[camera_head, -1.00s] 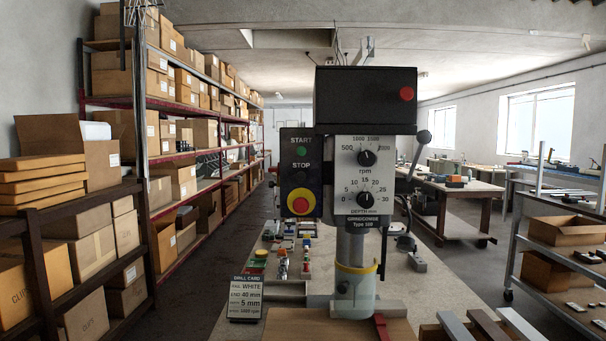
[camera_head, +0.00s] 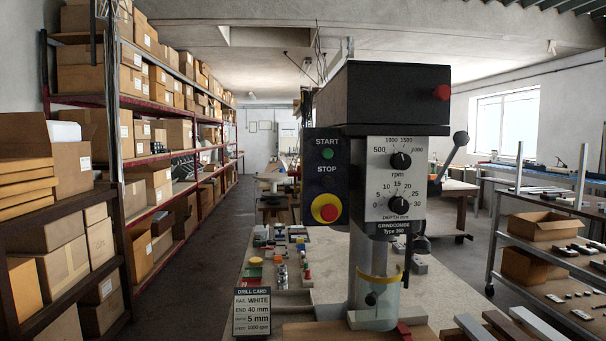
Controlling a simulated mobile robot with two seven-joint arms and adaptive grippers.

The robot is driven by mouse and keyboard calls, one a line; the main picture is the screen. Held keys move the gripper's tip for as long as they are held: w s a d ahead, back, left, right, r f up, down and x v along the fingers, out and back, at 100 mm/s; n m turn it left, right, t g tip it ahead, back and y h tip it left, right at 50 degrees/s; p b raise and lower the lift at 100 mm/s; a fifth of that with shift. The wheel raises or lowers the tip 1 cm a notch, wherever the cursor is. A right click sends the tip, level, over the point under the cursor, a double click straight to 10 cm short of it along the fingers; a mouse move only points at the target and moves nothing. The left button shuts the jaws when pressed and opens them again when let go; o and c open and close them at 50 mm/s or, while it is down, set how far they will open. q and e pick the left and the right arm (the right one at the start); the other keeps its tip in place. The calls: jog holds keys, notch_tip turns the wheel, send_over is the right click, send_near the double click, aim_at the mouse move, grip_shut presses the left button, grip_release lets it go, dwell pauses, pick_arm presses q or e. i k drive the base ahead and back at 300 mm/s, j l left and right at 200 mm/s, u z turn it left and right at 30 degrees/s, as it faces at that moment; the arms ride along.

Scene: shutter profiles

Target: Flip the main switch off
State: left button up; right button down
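The drill press stands right of centre in the head view, with a black motor housing (camera_head: 385,95) on top. A red round knob (camera_head: 442,92) sits on the right end of the housing. No label reading main switch can be made out. The grey panel (camera_head: 395,183) has an rpm dial (camera_head: 401,160) and a depth dial (camera_head: 391,202). Neither of my grippers is in view.
A drill card (camera_head: 252,311) stands at the bench's front left. Small coloured parts (camera_head: 280,262) lie behind it, and metal profiles (camera_head: 475,328) lie at the front right. Box shelves line the left wall, with open floor (camera_head: 205,235) beside them. A wheeled rack (camera_head: 540,255) stands at right.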

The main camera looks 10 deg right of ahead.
aim_at(290, 173)
jog(key=i+j+z, duration=0.1)
jog(key=j+z, duration=0.15)
jog(key=j, duration=0.15)
jog(key=i+j+z, duration=0.1)
jog(key=j+z, duration=0.2)
jog(key=j, duration=0.15)
jog(key=i+j, duration=0.15)
jog(key=j, duration=0.25)
jog(key=i+j+u, duration=0.15)
jog(key=j, duration=0.2)
jog(key=i+j, duration=0.15)
jog(key=j, duration=0.2)
jog(key=i+j+u, duration=0.15)
jog(key=j, duration=0.25)
jog(key=i+j, duration=0.2)
jog(key=j+u, duration=0.05)
jog(key=j, duration=0.1)
